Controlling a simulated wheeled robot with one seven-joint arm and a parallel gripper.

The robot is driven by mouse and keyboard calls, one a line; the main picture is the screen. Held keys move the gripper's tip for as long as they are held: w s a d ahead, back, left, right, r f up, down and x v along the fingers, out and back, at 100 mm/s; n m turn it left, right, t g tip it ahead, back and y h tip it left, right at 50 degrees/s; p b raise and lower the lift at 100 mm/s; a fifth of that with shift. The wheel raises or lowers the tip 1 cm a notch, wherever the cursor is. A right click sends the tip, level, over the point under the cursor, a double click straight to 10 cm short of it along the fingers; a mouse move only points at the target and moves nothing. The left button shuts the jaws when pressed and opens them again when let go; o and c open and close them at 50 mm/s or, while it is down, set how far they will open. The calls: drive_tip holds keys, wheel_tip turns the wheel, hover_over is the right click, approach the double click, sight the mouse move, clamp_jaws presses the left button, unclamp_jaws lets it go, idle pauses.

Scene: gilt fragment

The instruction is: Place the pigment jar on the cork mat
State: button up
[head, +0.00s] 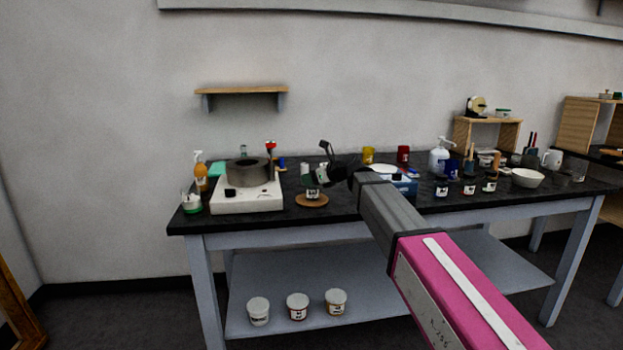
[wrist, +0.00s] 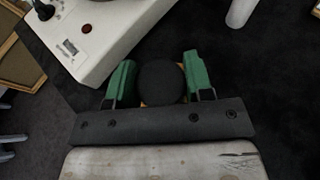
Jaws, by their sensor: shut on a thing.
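The pigment jar (head: 312,194) is small and dark with a pale label. In the wrist view its round black lid (wrist: 161,82) sits between the two green fingers of my gripper (wrist: 161,80). My gripper (head: 316,181) is shut on the jar from above. The round brown cork mat (head: 299,203) lies on the dark tabletop directly under the jar. Only slivers of the mat (wrist: 181,69) show around the lid in the wrist view. The jar looks upright over the mat; I cannot tell for sure whether its base touches it.
A white hotplate (head: 246,197) with a dark ring-shaped pot (head: 249,173) stands close to the left of the mat. It also shows at upper left in the wrist view (wrist: 105,65). Several jars and bottles, and a white bowl (head: 527,178), stand to the right.

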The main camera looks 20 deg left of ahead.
drive_tip(key=shift+f, duration=0.2)
drive_tip(key=o, duration=1.2)
drive_tip(key=shift+r, duration=0.15)
drive_tip(key=shift+s+d+r, duration=0.1)
drive_tip(key=shift+d+r, duration=0.05)
drive_tip(key=shift+d, duration=0.15)
drive_tip(key=v, duration=1.1)
drive_tip(key=shift+d, duration=0.15)
